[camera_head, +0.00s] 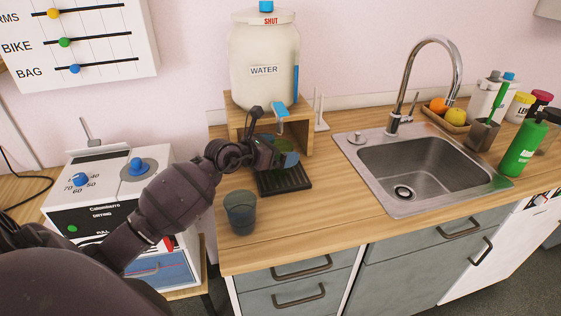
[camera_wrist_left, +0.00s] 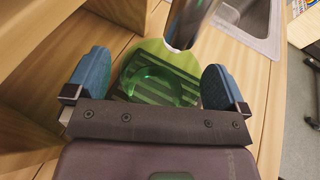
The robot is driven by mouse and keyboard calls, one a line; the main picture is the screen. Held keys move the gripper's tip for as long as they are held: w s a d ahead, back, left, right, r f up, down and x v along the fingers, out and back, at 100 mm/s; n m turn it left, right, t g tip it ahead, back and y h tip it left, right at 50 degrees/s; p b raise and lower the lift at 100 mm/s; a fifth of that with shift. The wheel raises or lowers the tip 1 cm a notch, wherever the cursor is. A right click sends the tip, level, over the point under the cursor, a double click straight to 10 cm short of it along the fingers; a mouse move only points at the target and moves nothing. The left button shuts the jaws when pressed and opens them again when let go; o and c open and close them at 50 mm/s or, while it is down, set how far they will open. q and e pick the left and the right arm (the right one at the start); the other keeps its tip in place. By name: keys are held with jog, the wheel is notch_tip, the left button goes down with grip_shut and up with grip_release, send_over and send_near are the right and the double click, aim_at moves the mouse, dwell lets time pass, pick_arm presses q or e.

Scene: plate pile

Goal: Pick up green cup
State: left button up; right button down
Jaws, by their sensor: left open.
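A see-through green cup (camera_wrist_left: 158,82) is on the slatted black drip tray in the left wrist view, below the metal spout. My left gripper (camera_wrist_left: 155,66) is open, with one blue finger pad on each side of the cup. In the head view my left gripper (camera_head: 280,157) is at the dispenser, above the drip tray (camera_head: 297,180). There the gripper hides most of the cup. My right gripper is not in view.
A blue-grey see-through cup (camera_head: 241,214) stands on the counter in front of the tray. The water jar (camera_head: 264,60) sits on a wooden stand (camera_head: 302,132). The sink (camera_head: 418,165) is to the right. The counter between tray and sink is clear.

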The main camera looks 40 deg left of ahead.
pick_arm(q)
jog(key=shift+w, duration=0.15)
jog(key=c, duration=1)
jog(key=shift+r, duration=0.15)
notch_tip(320, 180, up, 3)
jog(key=shift+r+p, duration=0.15)
jog(key=shift+p, duration=0.15)
jog(key=s+a+b, duration=0.1)
jog(key=s+a, duration=1)
jog(key=s, duration=0.2)
jog(key=shift+s+a, duration=0.25)
jog(key=shift+s, duration=0.05)
dwell(0.7)
